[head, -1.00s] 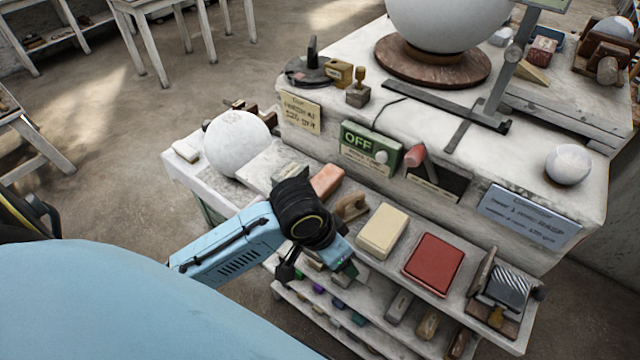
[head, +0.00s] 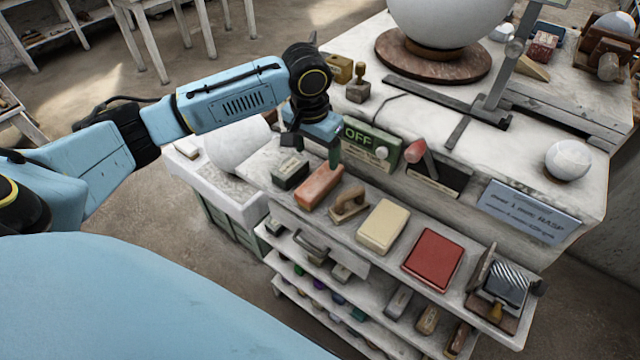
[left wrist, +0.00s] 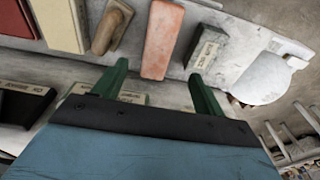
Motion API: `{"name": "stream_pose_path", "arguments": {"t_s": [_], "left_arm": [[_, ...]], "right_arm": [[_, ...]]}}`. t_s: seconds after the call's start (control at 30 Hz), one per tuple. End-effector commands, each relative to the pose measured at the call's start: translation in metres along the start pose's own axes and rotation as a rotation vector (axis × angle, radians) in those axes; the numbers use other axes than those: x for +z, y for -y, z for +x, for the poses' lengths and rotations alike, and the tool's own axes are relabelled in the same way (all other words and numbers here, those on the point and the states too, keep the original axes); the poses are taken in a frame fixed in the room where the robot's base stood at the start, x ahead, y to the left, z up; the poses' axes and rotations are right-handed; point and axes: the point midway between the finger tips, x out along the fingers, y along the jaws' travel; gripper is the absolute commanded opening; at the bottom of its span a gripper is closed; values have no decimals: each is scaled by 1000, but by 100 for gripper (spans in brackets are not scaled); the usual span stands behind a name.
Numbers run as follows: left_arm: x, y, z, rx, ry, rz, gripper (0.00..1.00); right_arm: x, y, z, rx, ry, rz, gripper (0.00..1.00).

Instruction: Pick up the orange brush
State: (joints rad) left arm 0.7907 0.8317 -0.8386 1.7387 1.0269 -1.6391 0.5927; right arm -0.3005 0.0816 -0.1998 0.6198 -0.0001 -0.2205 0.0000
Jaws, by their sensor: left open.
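The orange brush (head: 319,186), a salmon-orange block, lies on the upper shelf ledge between a dark grey-green block (head: 290,172) and a wooden-handled tool (head: 349,204). My left gripper (head: 313,150) is open and empty, close behind the brush and apparently above the ledge. In the left wrist view the brush (left wrist: 162,38) lies just beyond the gap between the green fingertips (left wrist: 159,72), apart from them. My right gripper is not in view.
A cream block (head: 382,227) and a red block (head: 433,259) lie along the same ledge. A green OFF box (head: 372,142) stands close to the gripper on its right. A white sphere (head: 238,143) rests at the left. Lower shelves hold several small items.

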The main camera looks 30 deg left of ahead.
Motion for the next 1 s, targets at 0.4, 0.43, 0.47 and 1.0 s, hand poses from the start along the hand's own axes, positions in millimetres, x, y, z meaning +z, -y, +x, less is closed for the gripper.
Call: {"name": "stream_pose_path", "arguments": {"t_s": [0.4,0.43,0.47,1.0], "left_arm": [[1,-1,58,0,1,2,71],[1,-1,60,0,1,2,71],[1,-1,63,0,1,2,71],[3,-3,109,-1,-1,3,71]], "right_arm": [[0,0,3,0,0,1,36],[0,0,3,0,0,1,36],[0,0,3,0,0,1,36],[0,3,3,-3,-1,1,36]]}}
